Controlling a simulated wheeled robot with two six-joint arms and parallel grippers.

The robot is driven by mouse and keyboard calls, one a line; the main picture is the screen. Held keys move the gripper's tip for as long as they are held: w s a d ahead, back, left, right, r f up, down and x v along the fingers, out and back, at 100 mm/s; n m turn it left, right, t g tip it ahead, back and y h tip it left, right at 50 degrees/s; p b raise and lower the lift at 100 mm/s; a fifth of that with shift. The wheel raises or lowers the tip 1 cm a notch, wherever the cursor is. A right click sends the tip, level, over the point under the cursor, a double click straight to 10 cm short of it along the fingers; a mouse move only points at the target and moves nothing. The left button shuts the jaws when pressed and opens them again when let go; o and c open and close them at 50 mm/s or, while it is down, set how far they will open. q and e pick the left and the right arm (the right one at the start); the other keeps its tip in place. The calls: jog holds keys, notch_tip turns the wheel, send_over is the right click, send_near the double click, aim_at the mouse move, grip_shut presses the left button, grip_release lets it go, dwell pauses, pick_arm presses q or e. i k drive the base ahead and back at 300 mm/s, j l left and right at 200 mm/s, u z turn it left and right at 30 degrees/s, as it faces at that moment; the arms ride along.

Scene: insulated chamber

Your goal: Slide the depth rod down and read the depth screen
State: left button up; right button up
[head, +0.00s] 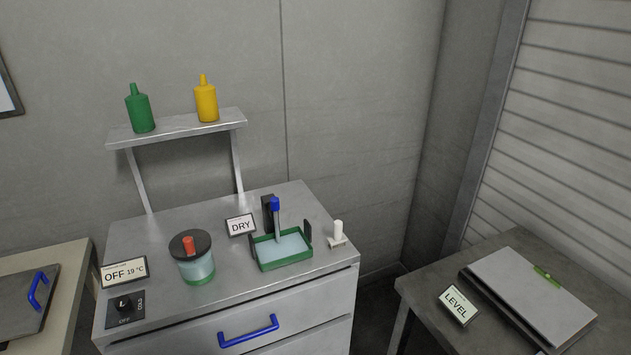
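A thin upright rod with a blue top (276,205) stands at the black post (267,214) behind a green-rimmed tray (286,265). The tray holds pale blue liquid or a pale blue surface. The rod's lower end is over the tray; I cannot tell whether it touches the surface. A small screen (240,224) to the left of the post reads DRY. Neither of my grippers is in view.
A jar with black lid and red knob (188,245), an OFF 19 °C display (124,271) and a dial (124,304) stand left on the metal cabinet. A white peg (338,231) is right of the tray. Right, a LEVEL display (458,304) is on a side table (430,281).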

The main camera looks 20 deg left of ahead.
aim_at(274, 202)
jog(key=u, duration=1.25)
